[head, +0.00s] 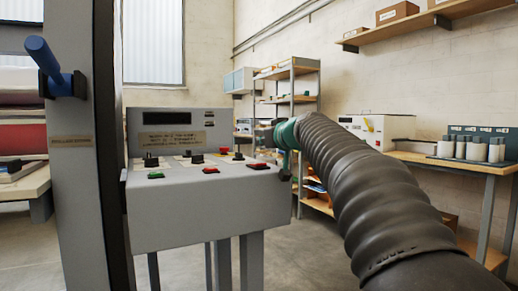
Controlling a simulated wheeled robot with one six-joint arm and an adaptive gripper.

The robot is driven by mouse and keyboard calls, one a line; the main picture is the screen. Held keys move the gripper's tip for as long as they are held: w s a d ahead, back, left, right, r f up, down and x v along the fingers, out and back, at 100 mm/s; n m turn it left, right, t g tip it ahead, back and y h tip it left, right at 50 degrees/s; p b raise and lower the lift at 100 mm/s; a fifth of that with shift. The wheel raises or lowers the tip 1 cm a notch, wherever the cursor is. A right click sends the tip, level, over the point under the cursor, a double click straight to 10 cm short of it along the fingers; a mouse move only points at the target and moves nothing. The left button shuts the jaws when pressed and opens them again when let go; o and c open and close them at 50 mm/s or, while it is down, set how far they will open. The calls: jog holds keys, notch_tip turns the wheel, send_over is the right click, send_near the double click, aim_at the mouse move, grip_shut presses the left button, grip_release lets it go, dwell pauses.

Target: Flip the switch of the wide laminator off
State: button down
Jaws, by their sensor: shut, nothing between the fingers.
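The grey control console (205,208) stands in the middle of the head view, with a sloped top and an upright back panel with a dark display. Black knobs or levers stand on its top: one at the left (151,160), one in the middle (197,158) and a thin upright lever at the right (238,152). Which of them is the wide laminator's switch, and its position, I cannot tell. My arm reaches in from the lower right. My gripper (285,170) is small, dark and shut, partly hidden beside the console's right end. Contact with the console is unclear.
A green button (156,175) and red buttons (210,170) lie along the console's front. A grey post (70,170) with a blue-handled lever (42,55) and rolls stand left. A shelf rack (290,85) and a workbench (450,163) with containers stand behind. Floor shows around the console.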

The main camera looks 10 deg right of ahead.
jog(key=r+v, duration=0.1)
jog(key=v, duration=0.6)
jog(key=shift+w+r+b, duration=0.15)
jog(key=shift+r+b, duration=0.1)
jog(key=shift+b, duration=0.15)
jog(key=s+a+f+m+g+h, duration=0.1)
jog(key=s+a+f+g, duration=0.1)
jog(key=s+f, duration=0.9)
jog(key=s+a+f+g+h, duration=0.1)
jog(key=s+f+g, duration=0.3)
jog(key=s+f, duration=0.8)
jog(key=s+a+f+m+g+h, duration=0.1)
jog(key=s+f+g, duration=0.3)
jog(key=s+f, duration=0.8)
notch_tip(320, 180, down, 7)
jog(key=shift+a+f+m+h, duration=0.1)
jog(key=shift+a+m+h, duration=0.2)
jog(key=shift+a, duration=0.55)
